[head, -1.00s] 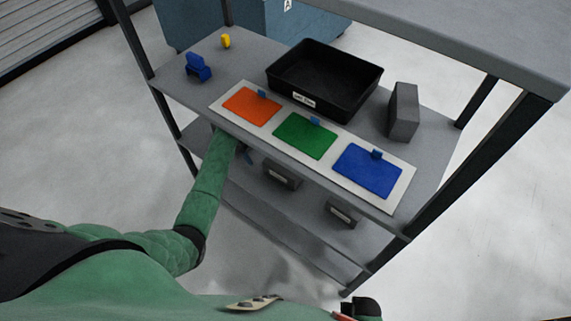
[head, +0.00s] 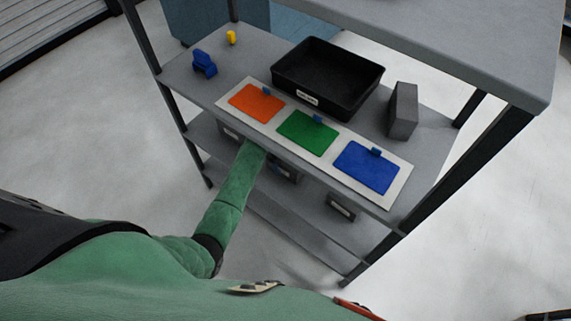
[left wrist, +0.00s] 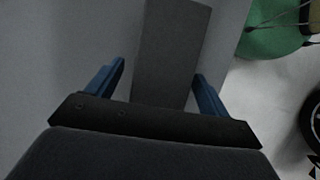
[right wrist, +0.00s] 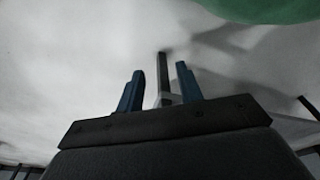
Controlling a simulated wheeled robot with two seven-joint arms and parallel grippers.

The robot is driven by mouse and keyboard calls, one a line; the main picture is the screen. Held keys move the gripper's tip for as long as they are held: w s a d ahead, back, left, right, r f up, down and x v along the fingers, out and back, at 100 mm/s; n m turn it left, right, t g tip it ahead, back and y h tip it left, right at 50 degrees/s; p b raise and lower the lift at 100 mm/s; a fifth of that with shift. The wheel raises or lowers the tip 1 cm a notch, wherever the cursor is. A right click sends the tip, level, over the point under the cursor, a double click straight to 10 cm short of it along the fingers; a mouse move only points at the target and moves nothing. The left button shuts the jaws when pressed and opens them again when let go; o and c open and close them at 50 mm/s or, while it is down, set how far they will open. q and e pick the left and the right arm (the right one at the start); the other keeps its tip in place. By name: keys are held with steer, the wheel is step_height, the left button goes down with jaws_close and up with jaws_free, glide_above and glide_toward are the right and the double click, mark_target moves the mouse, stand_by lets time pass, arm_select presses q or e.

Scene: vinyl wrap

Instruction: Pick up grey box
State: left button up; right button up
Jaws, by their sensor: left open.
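In the left wrist view, a grey box (left wrist: 170,55) lies between the two blue fingers of my left gripper (left wrist: 159,72). The gripper is open, with a finger on each side of the box's near end and visible gaps. In the head view, my left arm reaches under the top shelf, and its gripper is mostly hidden beside a grey box (head: 284,171) on the lower shelf. Another grey box (head: 403,111) stands upright on the top shelf at the right. My right gripper (right wrist: 160,80) is open and empty over the floor in the right wrist view.
The top shelf holds a black tray (head: 375,82), an orange mat (head: 256,103), a green mat (head: 307,133), a blue mat (head: 366,167), a blue object (head: 204,63) and a yellow piece (head: 231,38). Another lower-shelf box (head: 341,207) stands to the right. Dark posts frame the shelves.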

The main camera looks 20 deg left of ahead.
arm_select(q)
steer(key=shift+p+x, duration=0.45)
steer(key=shift+x, duration=0.85)
steer(key=shift+a, duration=0.2)
arm_select(e)
steer(key=shift+s+d+f, duration=0.3)
steer(key=shift+s+f, duration=0.05)
steer(key=shift+f, duration=0.2)
steer(key=shift+s+d+f, duration=0.25)
steer(key=shift+s+f, duration=0.1)
steer(key=shift+f, duration=0.15)
arm_select(q)
steer(key=c, duration=1.1)
steer(key=shift+c, duration=0.8)
arm_select(e)
steer(key=shift+d, duration=0.15)
